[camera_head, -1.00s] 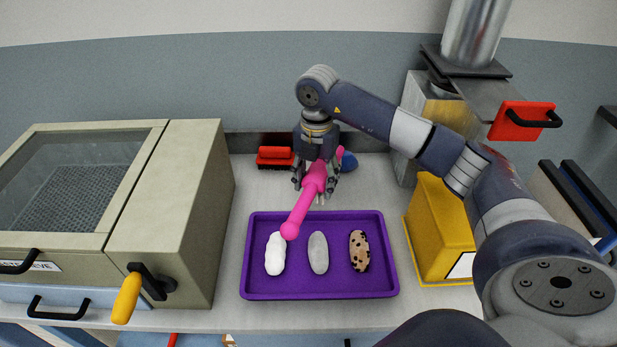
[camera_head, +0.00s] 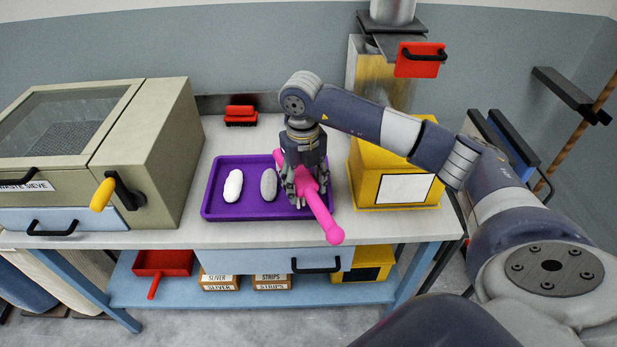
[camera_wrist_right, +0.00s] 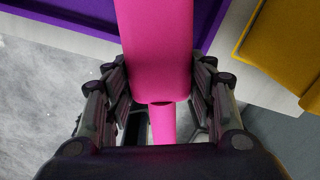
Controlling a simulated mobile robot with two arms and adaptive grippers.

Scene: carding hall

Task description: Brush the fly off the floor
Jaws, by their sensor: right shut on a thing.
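My right gripper (camera_head: 303,190) is shut on a long pink tool (camera_head: 320,215), which ends in a rounded knob toward the front. The gripper is over the right end of the purple tray, and the tool's knob reaches past the tray's front edge. The wrist view shows the pink tool (camera_wrist_right: 156,50) between the fingers. The grey floor (camera_head: 230,325) shows below the bench; I cannot make out any fly on it. A red brush (camera_head: 240,116) stands at the back of the bench. My left gripper is not in view.
The purple tray (camera_head: 212,214) holds a white lump (camera_head: 233,185) and a grey lump (camera_head: 269,184). A yellow box (camera_head: 370,165) stands to the right, a beige machine (camera_head: 150,150) to the left. A red dustpan (camera_head: 163,262) is on the lower shelf.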

